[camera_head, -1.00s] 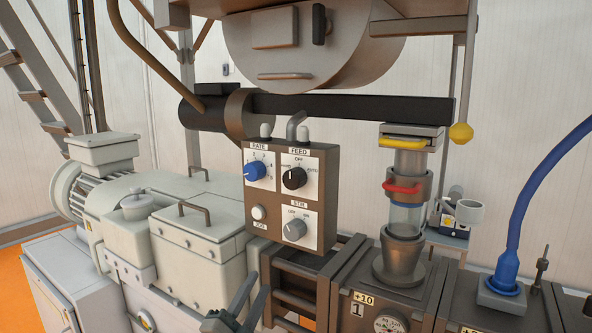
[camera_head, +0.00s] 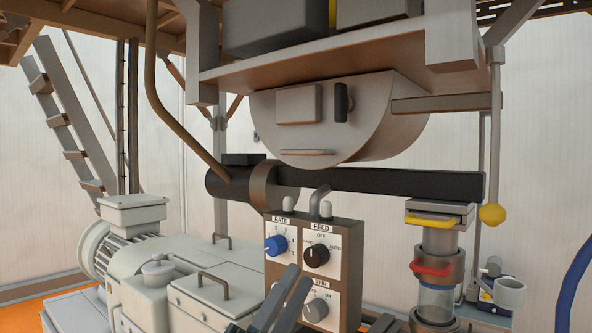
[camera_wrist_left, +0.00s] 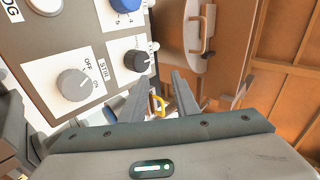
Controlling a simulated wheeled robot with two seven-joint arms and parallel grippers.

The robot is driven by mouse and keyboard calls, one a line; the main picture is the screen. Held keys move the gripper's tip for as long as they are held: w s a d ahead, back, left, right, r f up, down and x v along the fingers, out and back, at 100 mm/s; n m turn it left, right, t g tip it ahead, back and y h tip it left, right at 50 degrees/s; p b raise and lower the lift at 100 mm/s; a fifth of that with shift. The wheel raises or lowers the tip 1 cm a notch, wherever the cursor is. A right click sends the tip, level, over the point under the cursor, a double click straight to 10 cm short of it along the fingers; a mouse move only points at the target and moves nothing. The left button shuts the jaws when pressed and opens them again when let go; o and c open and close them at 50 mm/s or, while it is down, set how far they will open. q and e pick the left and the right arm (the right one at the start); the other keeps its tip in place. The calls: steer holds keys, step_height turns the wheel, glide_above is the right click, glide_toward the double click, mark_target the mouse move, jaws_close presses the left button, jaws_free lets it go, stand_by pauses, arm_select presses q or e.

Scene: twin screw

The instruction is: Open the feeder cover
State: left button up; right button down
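The feeder (camera_head: 365,130) is a grey half-drum under the raised platform. Its flat front, which looks like the cover, carries a rectangular plate (camera_head: 299,104), a black upright latch (camera_head: 341,102) and a thin bar handle (camera_head: 306,153) along the bottom. The front looks closed. My left gripper (camera_head: 298,276) is in front of the control panel, below and apart from the feeder. In the left wrist view its two fingers (camera_wrist_left: 158,88) are spread with nothing held between them. My right gripper is not in view.
The control panel (camera_head: 352,260) with knobs is right behind my left gripper. A black horizontal tube (camera_head: 385,184) runs below the feeder. The platform (camera_head: 240,75) overhangs it. A yellow ball (camera_head: 492,214) on a rod and a sight-glass column (camera_head: 437,268) stand at right.

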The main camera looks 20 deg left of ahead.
arm_select(q)
steer(key=s+d+r+m+g+h, duration=0.2)
steer(key=s+d+r+m+g, duration=0.4)
steer(key=m, duration=0.6)
steer(key=s+d+r+m+g+h, duration=0.2)
steer(key=r+m+g+h, duration=0.15)
steer(key=m+g, duration=0.7)
steer(key=s+d+r+m+g+h, duration=0.2)
steer(key=s+d+r+m+g, duration=0.25)
steer(key=m, duration=0.85)
steer(key=w+a+r+t+y, duration=0.1)
steer(key=a+r+t+y, duration=0.4)
steer(key=a, duration=0.5)
steer(key=w+a+r+t+y, duration=0.1)
steer(key=a+r+t+y, duration=0.5)
steer(key=a+y, duration=0.3)
steer(key=shift+w+a+r+n, duration=0.4)
steer(key=shift+a+r+n, duration=0.1)
steer(key=shift+r, duration=0.35)
